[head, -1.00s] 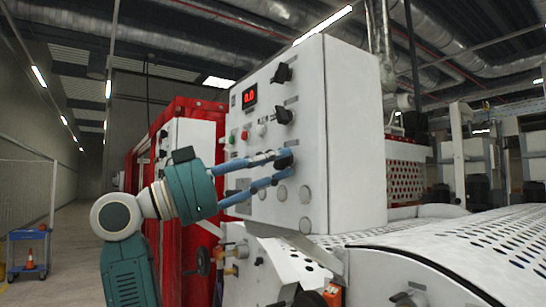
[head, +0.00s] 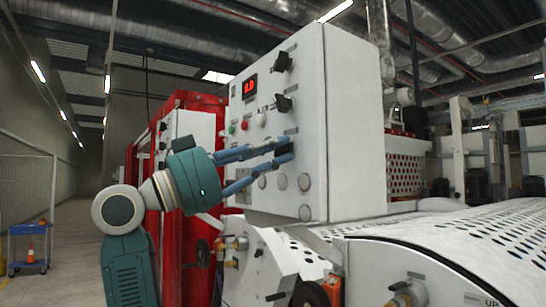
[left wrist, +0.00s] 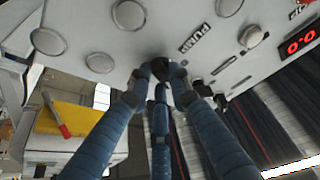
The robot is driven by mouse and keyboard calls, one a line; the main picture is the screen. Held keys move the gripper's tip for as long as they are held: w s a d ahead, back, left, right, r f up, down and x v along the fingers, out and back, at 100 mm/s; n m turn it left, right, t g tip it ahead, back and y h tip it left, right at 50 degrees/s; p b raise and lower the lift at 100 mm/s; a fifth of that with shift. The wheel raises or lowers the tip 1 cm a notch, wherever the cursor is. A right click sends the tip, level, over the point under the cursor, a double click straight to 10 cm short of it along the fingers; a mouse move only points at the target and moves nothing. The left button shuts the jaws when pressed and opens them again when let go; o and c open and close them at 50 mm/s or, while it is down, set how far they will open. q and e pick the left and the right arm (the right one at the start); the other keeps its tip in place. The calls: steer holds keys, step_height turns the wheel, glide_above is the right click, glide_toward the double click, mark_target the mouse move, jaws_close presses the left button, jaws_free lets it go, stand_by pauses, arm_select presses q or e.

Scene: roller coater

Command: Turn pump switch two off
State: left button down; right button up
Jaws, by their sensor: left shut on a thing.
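The white control panel (head: 303,205) fills the middle of the head view, with a red digital display (head: 249,86). Two black knobs, an upper one (head: 282,62) and a lower one (head: 284,103), are in plain view. My left gripper (head: 288,151) reaches in from the left, its blue fingers shut on a third dark knob below them, the pump switch. The fingers mostly hide this knob in the head view. In the left wrist view the dark pump switch (left wrist: 174,72) shows between the fingertips, near a "PUMP" label (left wrist: 194,38). My right gripper is out of view.
Round silver caps (head: 281,182) sit on the panel just below my fingers. Small buttons (head: 261,120) are to their upper left. A perforated white cover (head: 470,235) spreads at lower right. A blue cart (head: 28,240) stands far left in the open aisle.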

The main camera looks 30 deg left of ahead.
arm_select(q)
steer(key=n+t+y, duration=0.1)
steer(key=n+y, duration=0.1)
steer(key=n, duration=0.2)
steer(key=n+t+y, duration=0.1)
steer(key=n, duration=0.3)
steer(key=shift+s+d+r+y+b, duration=0.1)
steer(key=shift+d+r+y+b, duration=0.1)
steer(key=shift+y+b, duration=0.15)
steer(key=shift+r+n+y+p, duration=0.1)
steer(key=shift+n+y+p, duration=0.2)
steer(key=shift+n+y, duration=0.95)
steer(key=shift+n+y+p, duration=0.3)
steer(key=shift+n, duration=1.75)
steer(key=c, duration=1.9)
jaws_free()
steer(key=shift+o, duration=0.3)
steer(key=v, duration=1.2)
steer(key=shift+d, duration=0.1)
